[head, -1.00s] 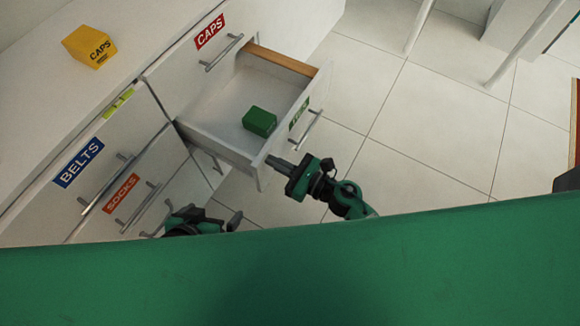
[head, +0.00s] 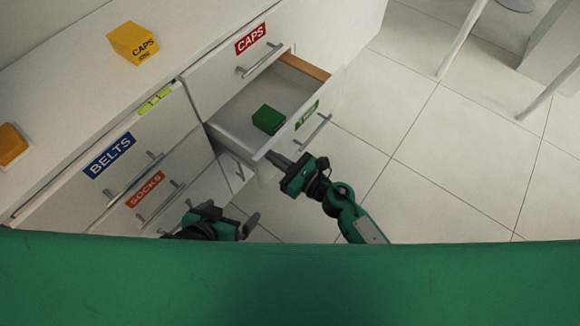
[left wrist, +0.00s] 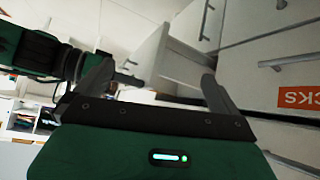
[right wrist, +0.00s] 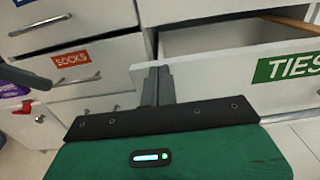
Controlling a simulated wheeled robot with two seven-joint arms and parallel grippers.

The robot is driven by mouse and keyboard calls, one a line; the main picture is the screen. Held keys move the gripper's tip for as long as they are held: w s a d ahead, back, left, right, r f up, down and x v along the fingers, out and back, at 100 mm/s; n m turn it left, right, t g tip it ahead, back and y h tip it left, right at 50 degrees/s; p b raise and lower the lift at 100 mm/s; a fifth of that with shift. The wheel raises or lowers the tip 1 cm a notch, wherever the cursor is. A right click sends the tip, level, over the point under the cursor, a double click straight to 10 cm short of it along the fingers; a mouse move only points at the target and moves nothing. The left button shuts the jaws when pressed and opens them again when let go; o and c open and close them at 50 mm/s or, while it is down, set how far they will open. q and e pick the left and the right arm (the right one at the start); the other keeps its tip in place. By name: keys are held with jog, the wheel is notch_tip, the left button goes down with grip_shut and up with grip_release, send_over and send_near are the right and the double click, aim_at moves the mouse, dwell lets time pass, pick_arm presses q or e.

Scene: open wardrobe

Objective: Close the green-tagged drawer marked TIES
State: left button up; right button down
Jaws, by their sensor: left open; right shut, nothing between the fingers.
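The green-tagged TIES drawer (head: 262,151) is partly open under the CAPS drawer, with a green box (head: 269,119) inside. Its green tag (head: 307,115) and bar handle (head: 313,137) are on the front panel. In the right wrist view the TIES tag (right wrist: 288,67) is partly cut off at the right. My right gripper (head: 276,160) is shut and empty, its tips at the near end of the drawer front, left of the tag; I cannot tell whether they touch. It also shows in the right wrist view (right wrist: 158,82). My left gripper (head: 234,213) is open and empty, below and left of the drawer.
The CAPS drawer (head: 220,85), BELTS drawer (head: 75,185) and SOCKS drawer (head: 130,205) look shut. A yellow CAPS box (head: 132,43) and an orange box (head: 11,145) are on the cabinet top. Tiled floor (head: 450,160) lies open at right, with white legs beyond.

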jog(key=b+x, duration=0.1)
jog(key=x, duration=0.9)
jog(key=b+x, duration=0.2)
jog(key=x, duration=0.6)
jog(key=shift+f+b, duration=0.1)
jog(key=shift+b, duration=0.2)
jog(key=shift+b+x, duration=0.3)
jog(key=shift+x, duration=0.6)
jog(key=shift+r, duration=0.2)
pick_arm(q)
jog(key=w+d+r+t+h, duration=0.2)
jog(key=d+r+t+h, duration=0.1)
jog(key=d+t, duration=0.3)
jog(key=shift+w+r+t, duration=0.4)
jog(key=shift+r, duration=0.05)
pick_arm(e)
jog(key=shift+r, duration=0.2)
